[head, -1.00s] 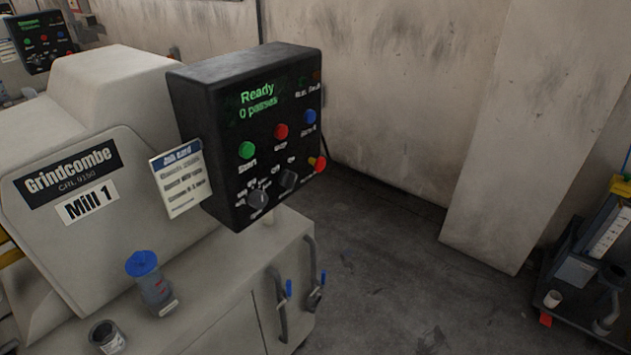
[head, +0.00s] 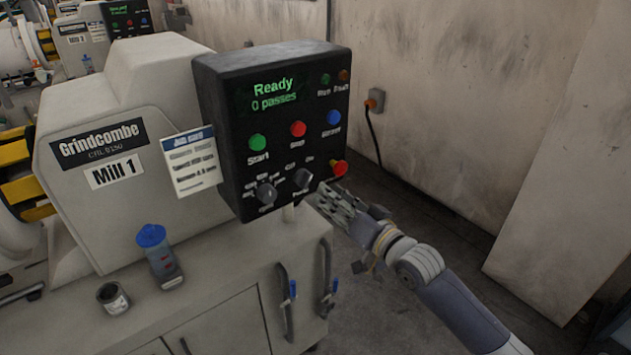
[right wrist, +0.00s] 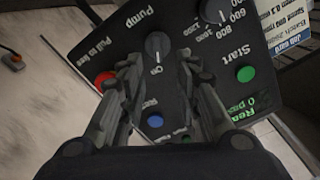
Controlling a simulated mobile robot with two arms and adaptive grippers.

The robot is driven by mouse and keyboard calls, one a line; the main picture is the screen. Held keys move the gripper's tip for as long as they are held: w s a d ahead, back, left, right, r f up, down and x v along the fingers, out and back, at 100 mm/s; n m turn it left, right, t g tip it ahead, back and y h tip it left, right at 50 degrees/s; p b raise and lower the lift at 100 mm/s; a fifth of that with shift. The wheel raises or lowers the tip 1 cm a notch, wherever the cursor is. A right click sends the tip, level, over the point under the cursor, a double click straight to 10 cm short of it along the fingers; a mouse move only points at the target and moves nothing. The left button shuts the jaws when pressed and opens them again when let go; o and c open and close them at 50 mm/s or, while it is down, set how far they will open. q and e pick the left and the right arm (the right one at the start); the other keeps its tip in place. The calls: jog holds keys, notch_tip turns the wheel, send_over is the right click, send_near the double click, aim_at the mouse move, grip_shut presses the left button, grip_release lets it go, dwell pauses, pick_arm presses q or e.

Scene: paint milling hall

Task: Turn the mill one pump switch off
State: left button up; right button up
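The mill one control box (head: 228,150) is black, with a screen reading "Ready, 0 passes". The pump switch (head: 303,178) is a dark rotary knob low on its face, with off and on labels above. In the right wrist view the pump switch (right wrist: 158,46) lies ahead of the gap between my fingertips; I cannot tell its exact setting. My right gripper (head: 322,197) is just in front of the panel's lower right. The right wrist view shows its two fingers (right wrist: 160,75) apart with nothing between them. Contact with the knob is not visible. My left gripper is out of view.
A red emergency button (head: 339,168) sits right beside the pump switch, and a speed knob (head: 266,193) sits left of it. The start (head: 258,142), stop (head: 297,129) and blue (head: 334,117) buttons are above. A job card (head: 190,163) hangs left.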

aim_at(310, 179)
jog(key=p+x, duration=0.1)
jog(key=x, duration=0.6)
jog(key=shift+w, duration=0.25)
grip_shut()
